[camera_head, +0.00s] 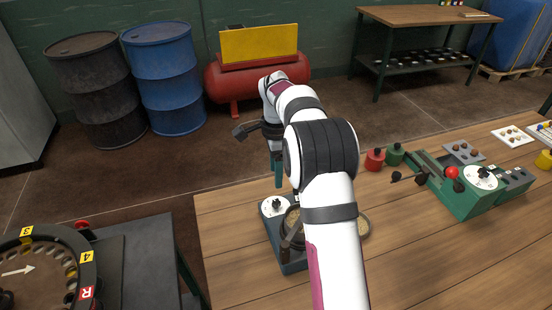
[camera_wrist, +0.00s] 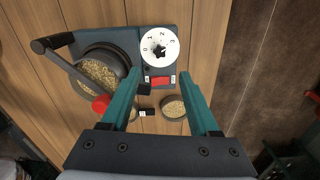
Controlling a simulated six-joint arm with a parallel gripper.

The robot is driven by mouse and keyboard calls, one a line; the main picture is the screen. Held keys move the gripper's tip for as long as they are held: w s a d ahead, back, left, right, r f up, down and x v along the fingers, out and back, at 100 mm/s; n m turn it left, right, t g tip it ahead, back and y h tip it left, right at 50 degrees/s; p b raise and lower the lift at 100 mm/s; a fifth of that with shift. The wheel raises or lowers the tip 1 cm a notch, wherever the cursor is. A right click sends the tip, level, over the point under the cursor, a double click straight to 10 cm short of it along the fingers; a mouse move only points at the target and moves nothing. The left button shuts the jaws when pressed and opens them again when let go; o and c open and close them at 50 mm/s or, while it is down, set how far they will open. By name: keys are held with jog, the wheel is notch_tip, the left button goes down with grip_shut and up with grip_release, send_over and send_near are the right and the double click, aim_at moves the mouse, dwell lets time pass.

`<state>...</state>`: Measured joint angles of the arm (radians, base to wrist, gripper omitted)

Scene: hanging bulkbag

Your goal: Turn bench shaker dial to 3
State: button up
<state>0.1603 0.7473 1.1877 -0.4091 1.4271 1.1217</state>
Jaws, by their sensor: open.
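The bench shaker (camera_head: 290,262) is a dark grey unit on the wooden table, partly hidden behind my arm in the head view. Its white dial (camera_wrist: 149,34) carries printed marks and a black star-shaped knob (camera_wrist: 160,50). The dial also shows in the head view (camera_head: 268,209). I cannot read the dial's setting for sure. My gripper (camera_wrist: 161,73) has two teal fingers, spread apart and empty. In the head view the fingers (camera_head: 278,170) point down above the dial. In the wrist view the dial lies just beyond the fingertips, between their lines, with nothing touching it.
A round pan of grain (camera_wrist: 97,75) with a dark handle sits on the shaker's left in the wrist view. A red switch (camera_wrist: 162,82) lies below the dial. A small grain dish (camera_wrist: 173,107) stands nearby. A green device (camera_head: 465,200) with another dial stands right.

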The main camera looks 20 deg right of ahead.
notch_tip(320, 180, up, 5)
dwell(0.4)
